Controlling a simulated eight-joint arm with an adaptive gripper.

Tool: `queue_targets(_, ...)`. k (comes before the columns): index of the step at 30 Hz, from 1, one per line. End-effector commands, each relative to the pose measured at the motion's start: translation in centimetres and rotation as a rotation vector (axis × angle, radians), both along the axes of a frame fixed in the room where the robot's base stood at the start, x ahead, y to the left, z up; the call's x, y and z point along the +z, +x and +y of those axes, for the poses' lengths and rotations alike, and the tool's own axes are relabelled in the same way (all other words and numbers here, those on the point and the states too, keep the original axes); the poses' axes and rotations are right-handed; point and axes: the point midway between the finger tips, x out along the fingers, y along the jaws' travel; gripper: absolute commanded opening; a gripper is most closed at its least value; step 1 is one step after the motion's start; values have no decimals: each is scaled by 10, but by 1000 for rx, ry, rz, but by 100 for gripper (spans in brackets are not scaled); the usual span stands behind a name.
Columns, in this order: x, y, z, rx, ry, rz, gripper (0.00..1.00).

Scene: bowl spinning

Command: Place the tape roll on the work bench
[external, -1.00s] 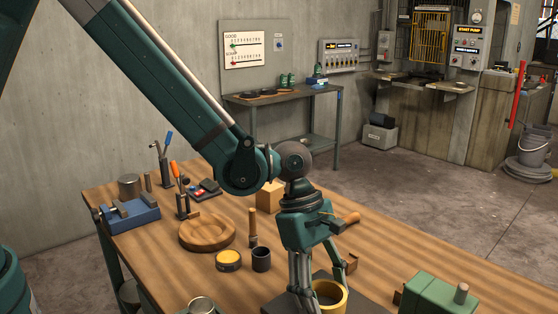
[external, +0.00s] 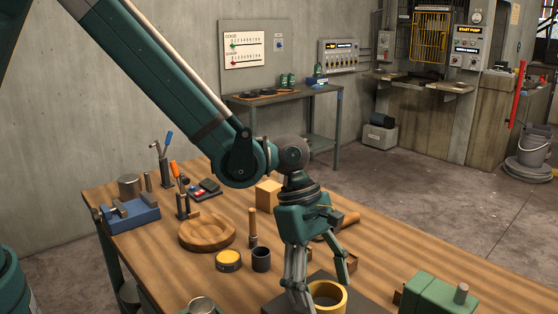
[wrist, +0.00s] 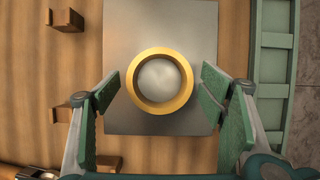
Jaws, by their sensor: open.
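A thick yellow ring (external: 343,297), which looks like the tape roll, lies flat on a dark grey plate (external: 372,308) on the wooden work bench (external: 217,287). In the wrist view the yellow ring (wrist: 187,87) is centred on the plate (wrist: 205,30), with a grey round area inside it. My gripper (external: 322,281) is open and empty, pointing down above the ring. In the wrist view its two green-padded fingers (wrist: 160,92) are spread left and right of the ring, with gaps on both sides. How high the fingertips are above the plate is hard to tell.
A green box (external: 437,297) stands right of the plate. A black cup (external: 261,259), a yellow-topped tin (external: 228,260), a wooden bowl (external: 207,234) and a wooden block (external: 268,196) stand to the left and behind. Clear bench surface lies between the cup and plate.

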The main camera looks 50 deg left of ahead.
Motion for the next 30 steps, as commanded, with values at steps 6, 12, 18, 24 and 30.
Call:
queue_targets(6, 24, 0, 10, 1, 0, 0, 70)
queue_targets(12, 49, 0, 20, 2, 0, 0, 70)
queue_targets(18, 72, 0, 30, 1, 0, 0, 70)
queue_targets(24, 89, 0, 37, 1, 0, 0, 70)
queue_targets(30, 97, 0, 40, 1, 0, 0, 70)
